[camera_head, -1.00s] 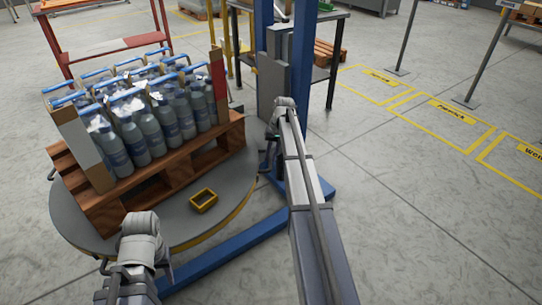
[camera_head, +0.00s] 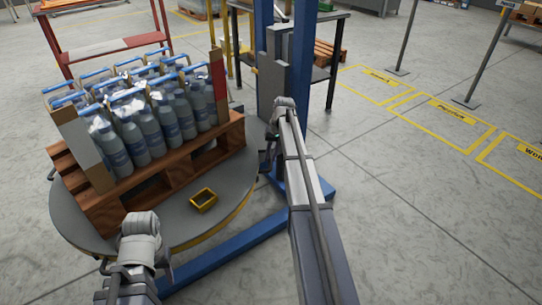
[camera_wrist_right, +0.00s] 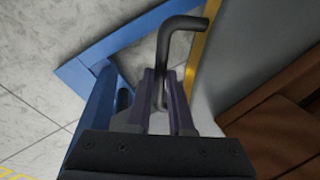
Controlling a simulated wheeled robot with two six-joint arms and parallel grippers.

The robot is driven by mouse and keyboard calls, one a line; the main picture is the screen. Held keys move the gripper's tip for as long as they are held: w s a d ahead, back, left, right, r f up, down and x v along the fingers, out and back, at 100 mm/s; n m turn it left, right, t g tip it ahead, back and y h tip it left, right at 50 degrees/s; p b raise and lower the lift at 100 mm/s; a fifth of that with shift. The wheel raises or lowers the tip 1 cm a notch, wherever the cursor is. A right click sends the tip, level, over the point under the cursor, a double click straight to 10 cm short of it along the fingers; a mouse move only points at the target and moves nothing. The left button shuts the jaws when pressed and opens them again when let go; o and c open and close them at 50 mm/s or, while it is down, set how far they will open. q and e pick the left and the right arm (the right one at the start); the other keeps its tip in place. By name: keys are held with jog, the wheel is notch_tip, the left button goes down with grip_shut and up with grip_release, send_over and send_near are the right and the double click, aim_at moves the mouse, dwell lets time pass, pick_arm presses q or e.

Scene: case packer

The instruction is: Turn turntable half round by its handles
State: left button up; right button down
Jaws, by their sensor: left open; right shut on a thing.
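The round grey turntable (camera_head: 85,229) carries a wooden pallet (camera_head: 165,190) loaded with several grey bottles (camera_head: 140,143) with blue tops. My right gripper (camera_head: 267,163) is at the turntable's right edge. In the right wrist view my right gripper (camera_wrist_right: 160,85) is shut on a black bent handle (camera_wrist_right: 180,28), with the bend sticking out past the fingertips. My left gripper (camera_head: 163,268) is open near the turntable's front edge, its fingers mostly hidden by my own wrist. Another handle (camera_head: 103,266) shows at the front left rim, left of my left arm.
A small yellow open box (camera_head: 203,200) lies on the turntable in front of the pallet. A blue upright column (camera_head: 302,75) and blue floor beam (camera_head: 225,254) stand close to the right rim. Open floor with yellow markings (camera_head: 455,128) lies to the right.

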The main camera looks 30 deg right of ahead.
jog(key=s+a+m, duration=0.2)
jog(key=s+a, duration=0.3)
jog(key=s, duration=0.3)
jog(key=shift+s+a+m, duration=0.4)
jog(key=c, duration=0.8)
grip_release()
jog(key=shift+r, duration=0.15)
jog(key=r+p, duration=0.5)
jog(key=s+d+r+p, duration=0.1)
jog(key=r+p, duration=0.1)
jog(key=shift+d+r+p, duration=0.1)
jog(key=shift+r+p, duration=0.1)
jog(key=shift+p, duration=0.1)
